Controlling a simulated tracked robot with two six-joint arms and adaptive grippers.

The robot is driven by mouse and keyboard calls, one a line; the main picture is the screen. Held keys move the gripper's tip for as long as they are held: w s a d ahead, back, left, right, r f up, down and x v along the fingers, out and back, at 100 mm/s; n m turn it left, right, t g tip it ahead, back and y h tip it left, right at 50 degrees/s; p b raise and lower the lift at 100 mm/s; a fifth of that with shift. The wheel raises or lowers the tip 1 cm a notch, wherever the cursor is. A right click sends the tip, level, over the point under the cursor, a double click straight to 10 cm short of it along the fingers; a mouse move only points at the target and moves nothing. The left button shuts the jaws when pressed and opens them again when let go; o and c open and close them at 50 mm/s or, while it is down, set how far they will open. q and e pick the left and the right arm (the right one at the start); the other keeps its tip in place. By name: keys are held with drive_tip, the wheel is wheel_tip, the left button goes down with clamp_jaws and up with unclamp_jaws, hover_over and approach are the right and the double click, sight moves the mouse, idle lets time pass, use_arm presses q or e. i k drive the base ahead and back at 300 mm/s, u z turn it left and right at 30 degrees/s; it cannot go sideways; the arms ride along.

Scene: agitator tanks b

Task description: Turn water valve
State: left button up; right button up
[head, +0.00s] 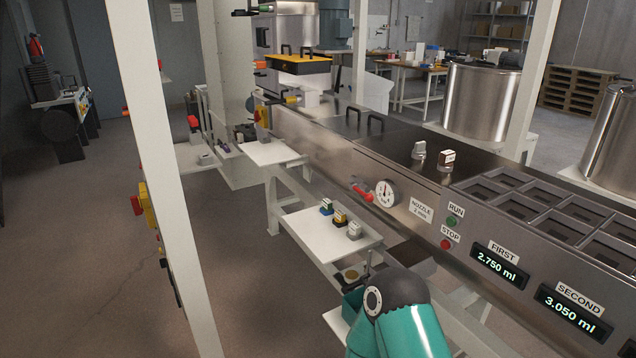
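A red valve handle (362,191) sticks out from the front of the long steel machine, just left of a round white gauge (385,193). It is the likeliest water valve in view, but no label on it can be read. One teal arm of mine with a dark grey joint comes in at the bottom, below and apart from the red handle. I cannot make out gripper fingers on it. My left gripper is out of the picture.
A white side table (315,243) with several small blocks (340,218) stands below the handle. A green RUN button (451,221), a red STOP button (446,244) and two displays are at the right. A white post (160,150) crosses the left. Open floor (80,260) lies left.

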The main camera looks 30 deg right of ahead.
sight(368, 197)
drive_tip(key=z, duration=0.2)
drive_tip(key=i, duration=1.05)
drive_tip(key=z, duration=0.6)
